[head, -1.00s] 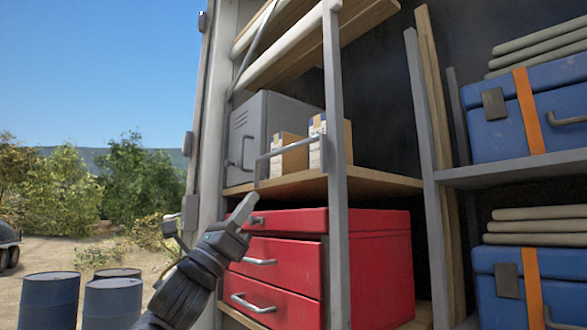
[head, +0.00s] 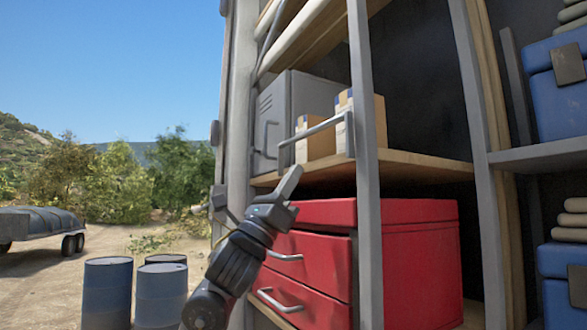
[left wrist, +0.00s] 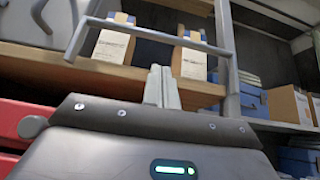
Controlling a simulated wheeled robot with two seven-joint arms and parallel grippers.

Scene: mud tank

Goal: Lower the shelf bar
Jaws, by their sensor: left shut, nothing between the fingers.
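The shelf bar (head: 314,130) is a grey rail across the front of the middle shelf, in front of two small cartons. It stands raised above the shelf board (head: 400,163). In the left wrist view the bar (left wrist: 150,35) crosses above my fingers. My left gripper (head: 289,181) is shut and empty, just below the bar's left end and in front of the shelf edge. Its closed fingertips also show in the left wrist view (left wrist: 161,75), below the bar and apart from it in the picture. My right gripper is not in view.
A red drawer chest (head: 405,260) stands below the shelf, with handles facing out. A grey metal case (head: 300,105) and cartons (head: 365,120) sit on the shelf. A grey upright post (head: 366,200) stands right of the bar. Blue barrels (head: 107,295) stand outside at left.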

